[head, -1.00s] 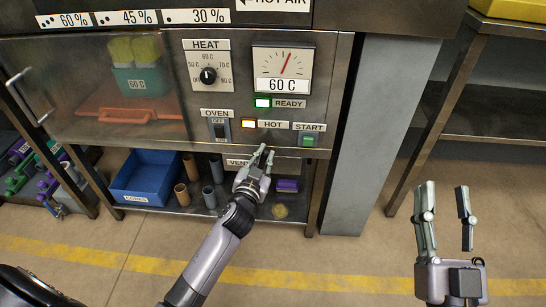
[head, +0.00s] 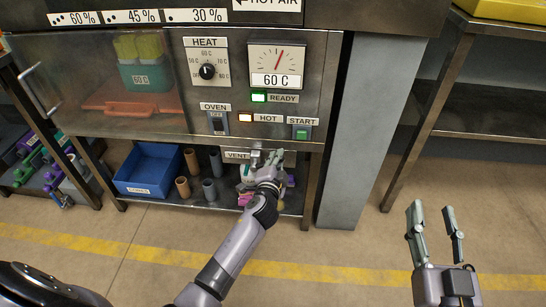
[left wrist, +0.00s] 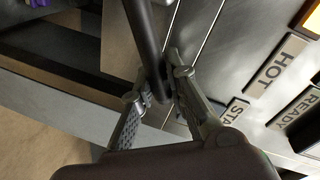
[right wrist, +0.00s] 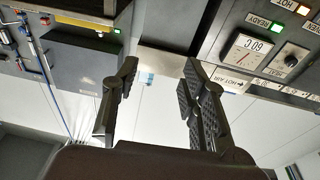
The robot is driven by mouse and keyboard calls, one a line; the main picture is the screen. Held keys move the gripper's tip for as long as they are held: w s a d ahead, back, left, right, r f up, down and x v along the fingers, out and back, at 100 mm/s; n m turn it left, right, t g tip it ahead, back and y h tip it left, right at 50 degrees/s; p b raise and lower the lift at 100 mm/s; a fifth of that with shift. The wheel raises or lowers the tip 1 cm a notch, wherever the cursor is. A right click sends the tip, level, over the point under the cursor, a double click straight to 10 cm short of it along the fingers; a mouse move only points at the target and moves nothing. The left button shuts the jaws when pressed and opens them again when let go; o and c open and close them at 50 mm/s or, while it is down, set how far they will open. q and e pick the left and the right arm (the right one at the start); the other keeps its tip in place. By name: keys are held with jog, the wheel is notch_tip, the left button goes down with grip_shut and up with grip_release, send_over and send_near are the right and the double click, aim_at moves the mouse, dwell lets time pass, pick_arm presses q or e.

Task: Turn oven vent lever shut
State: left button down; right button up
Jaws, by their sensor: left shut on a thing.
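The oven's vent lever shows in the left wrist view as a dark rod (left wrist: 146,40) passing between the fingers. In the head view my left gripper (head: 266,157) is at the oven's lower edge, just right of the VENT label (head: 237,155), and covers most of the lever. In the left wrist view my left gripper (left wrist: 160,86) is shut on the rod near its end. My right gripper (head: 433,208) is open and empty, out over the floor at the right. It also shows open in the right wrist view (right wrist: 158,72).
The oven panel carries a HEAT knob (head: 207,71), a gauge (head: 277,65) reading 60 C, a lit HOT lamp (head: 245,118) and a START button (head: 302,133). Below, a shelf holds a blue bin (head: 148,170) and several cups. A grey post (head: 358,150) stands right of the oven.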

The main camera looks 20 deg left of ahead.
pick_arm(q)
jog(key=shift+w+d+f+m+g+y+b, duration=0.1)
jog(key=shift+d+f+m+y+b, duration=0.25)
jog(key=shift+f+m, duration=0.45)
jog(key=shift+w+f+m+g+y+b, duration=0.1)
jog(key=shift+f+m+y+b, duration=0.1)
jog(key=shift+f+m+b, duration=0.4)
jog(key=shift+d+f+m+g+y+b, duration=0.1)
jog(key=shift+d+f+m+y+b, duration=0.15)
jog(key=shift+f+m, duration=0.7)
pick_arm(e)
jog(key=s+r+t+y, duration=0.2)
jog(key=s+r+t, duration=0.3)
jog(key=r, duration=0.5)
jog(key=shift+s+t+y, duration=0.15)
jog(key=shift+t+y, duration=0.15)
jog(key=shift+t, duration=0.6)
pick_arm(q)
jog(key=shift+r, duration=0.2)
jog(key=c, duration=1.5)
grip_release()
jog(key=shift+f, duration=0.1)
jog(key=shift+c, duration=0.2)
jog(key=shift+s, duration=0.1)
pick_arm(e)
jog(key=shift+f, duration=0.1)
pick_arm(q)
jog(key=v, duration=1.1)
jog(key=shift+s, duration=0.35)
jog(key=shift+d, duration=0.1)
